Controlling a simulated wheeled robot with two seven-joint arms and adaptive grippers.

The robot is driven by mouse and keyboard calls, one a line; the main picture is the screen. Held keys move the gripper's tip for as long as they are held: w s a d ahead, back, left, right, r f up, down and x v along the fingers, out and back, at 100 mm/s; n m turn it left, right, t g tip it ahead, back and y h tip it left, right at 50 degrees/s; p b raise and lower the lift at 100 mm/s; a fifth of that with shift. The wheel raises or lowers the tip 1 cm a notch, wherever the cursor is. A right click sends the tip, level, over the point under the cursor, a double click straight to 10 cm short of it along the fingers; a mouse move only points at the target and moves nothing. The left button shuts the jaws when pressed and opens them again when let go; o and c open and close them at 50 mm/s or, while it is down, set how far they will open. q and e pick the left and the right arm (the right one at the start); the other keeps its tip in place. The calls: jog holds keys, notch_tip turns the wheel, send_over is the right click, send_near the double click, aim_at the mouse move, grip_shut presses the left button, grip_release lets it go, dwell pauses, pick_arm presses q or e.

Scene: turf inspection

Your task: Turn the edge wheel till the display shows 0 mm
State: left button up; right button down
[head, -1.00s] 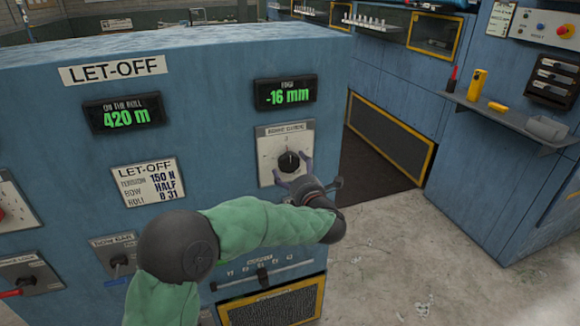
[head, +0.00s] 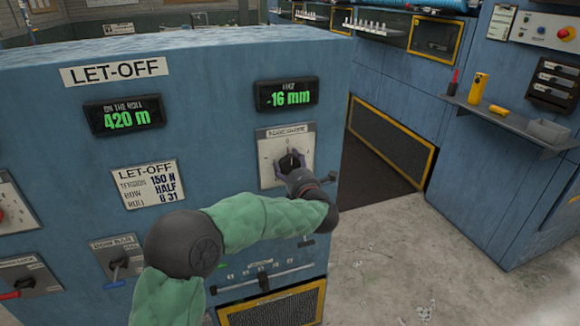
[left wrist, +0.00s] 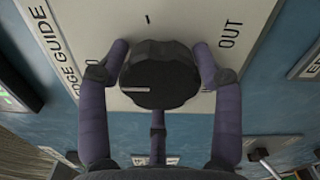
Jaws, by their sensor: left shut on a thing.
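The edge wheel, a dark knob, sits on a pale plate (head: 268,146) on the blue let-off cabinet; in the head view my gripper largely covers it. In the left wrist view the black fluted knob (left wrist: 160,72) with a pale pointer line stands between my fingers, on the plate marked "EDGE GUIDE" and "OUT". My left gripper (head: 290,163) is shut on the knob, one finger on each side; it also shows in the left wrist view (left wrist: 161,62). The edge display (head: 287,95) above reads -16 mm in green. My right gripper is not in view.
A second display (head: 124,116) reads 420 m. A grey shelf (head: 505,118) with small items is at the right. The floor between is clear.

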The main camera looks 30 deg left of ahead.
pick_arm(q)
jog(key=shift+f+m, duration=0.1)
jog(key=shift+m, duration=0.2)
jog(key=m+p, duration=0.2)
jog(key=m, duration=0.1)
jog(key=shift+p, duration=0.4)
jog(key=m+p, duration=0.2)
jog(key=m, duration=0.2)
jog(key=shift+p, duration=0.3)
jog(key=m+p, duration=0.3)
jog(key=m, duration=0.1)
jog(key=shift+m+p, duration=1.5)
jog(key=shift+m, duration=0.6)
jog(key=o, duration=1.1)
jog(key=shift+a, duration=0.1)
